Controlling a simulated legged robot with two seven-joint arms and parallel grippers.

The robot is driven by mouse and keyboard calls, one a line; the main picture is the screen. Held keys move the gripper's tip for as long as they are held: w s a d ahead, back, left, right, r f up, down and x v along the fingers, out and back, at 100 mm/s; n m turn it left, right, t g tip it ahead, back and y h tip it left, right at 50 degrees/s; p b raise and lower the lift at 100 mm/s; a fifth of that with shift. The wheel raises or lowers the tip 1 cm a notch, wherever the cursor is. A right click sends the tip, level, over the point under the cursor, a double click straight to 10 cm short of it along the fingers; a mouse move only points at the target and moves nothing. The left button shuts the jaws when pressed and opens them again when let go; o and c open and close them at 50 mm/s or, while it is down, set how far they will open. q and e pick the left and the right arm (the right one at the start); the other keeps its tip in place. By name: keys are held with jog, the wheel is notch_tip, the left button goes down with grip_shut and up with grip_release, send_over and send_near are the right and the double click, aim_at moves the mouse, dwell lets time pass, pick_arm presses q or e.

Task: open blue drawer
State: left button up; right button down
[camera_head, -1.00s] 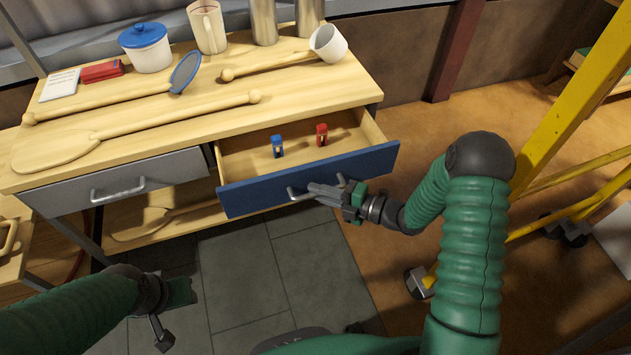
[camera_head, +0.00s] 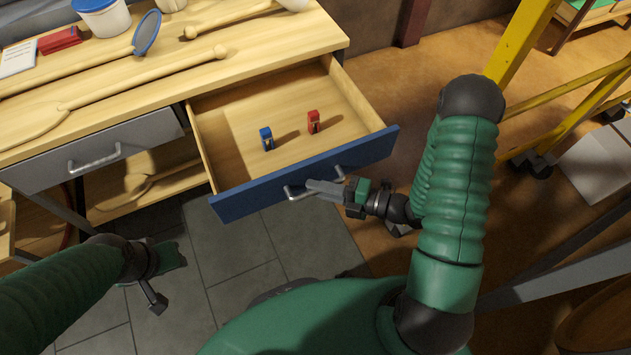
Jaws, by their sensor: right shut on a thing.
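The blue drawer (camera_head: 240,203) stands pulled well out of the wooden workbench, its inside open to view. A small blue object (camera_head: 266,138) and a small red object (camera_head: 314,122) stand upright on its floor. My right gripper (camera_head: 318,188) is shut on the metal handle (camera_head: 297,193) on the blue front; its fingers hide part of the handle. My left gripper (camera_head: 165,278) is at the lower left, over the grey floor tiles and apart from the bench. Its fingers do not show clearly enough to tell their opening.
The grey drawer (camera_head: 50,165) beside it is closed. The bench top (camera_head: 255,50) holds long wooden tools, a red box (camera_head: 60,41) and a white jar (camera_head: 103,17). A yellow frame (camera_head: 580,100) stands at the right. Tiles in front are clear.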

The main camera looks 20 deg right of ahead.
jog(key=shift+f, duration=0.2)
jog(key=c, duration=1.5)
grip_release()
jog(key=shift+o, duration=0.5)
jog(key=shift+r, duration=0.1)
jog(key=p+v, duration=0.5)
jog(key=v, duration=1.1)
jog(key=shift+s+d, duration=0.3)
jog(key=shift+s, duration=0.1)
